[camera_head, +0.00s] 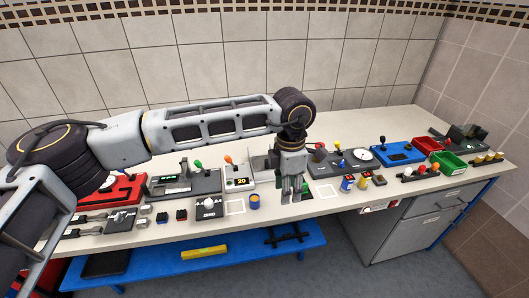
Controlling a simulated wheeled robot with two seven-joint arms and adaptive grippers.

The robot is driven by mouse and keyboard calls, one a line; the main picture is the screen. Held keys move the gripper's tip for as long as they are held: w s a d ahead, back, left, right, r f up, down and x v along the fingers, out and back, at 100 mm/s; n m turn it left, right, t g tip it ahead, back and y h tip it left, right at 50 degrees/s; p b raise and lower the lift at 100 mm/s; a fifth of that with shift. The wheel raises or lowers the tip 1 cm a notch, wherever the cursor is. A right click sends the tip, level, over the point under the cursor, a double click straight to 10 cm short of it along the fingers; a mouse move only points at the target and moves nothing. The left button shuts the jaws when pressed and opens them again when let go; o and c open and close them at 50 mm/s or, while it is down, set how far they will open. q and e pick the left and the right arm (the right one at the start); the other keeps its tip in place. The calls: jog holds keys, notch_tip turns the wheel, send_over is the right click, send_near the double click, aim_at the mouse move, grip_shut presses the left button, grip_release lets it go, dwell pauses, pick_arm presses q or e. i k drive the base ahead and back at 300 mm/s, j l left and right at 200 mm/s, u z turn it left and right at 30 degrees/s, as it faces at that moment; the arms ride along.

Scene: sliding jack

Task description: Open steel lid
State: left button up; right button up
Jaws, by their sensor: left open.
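My left arm reaches in from the left across the bench, and my left gripper (291,196) points down over the front middle of the bench. Its fingers are apart, with nothing seen between them. A pale grey, plate-like thing (259,163) stands just left of and behind the gripper, partly hidden by it. It may be the steel lid, but I cannot tell for sure, nor whether it is open or closed. No contact between the gripper and it can be made out. My right gripper is not in view.
To the right are a dark panel with a white disc (362,155), a blue joystick box (399,153) and a green bin (449,162). The bench's back strip is clear.

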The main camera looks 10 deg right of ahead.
aim_at(259, 163)
jog(key=i, duration=0.9)
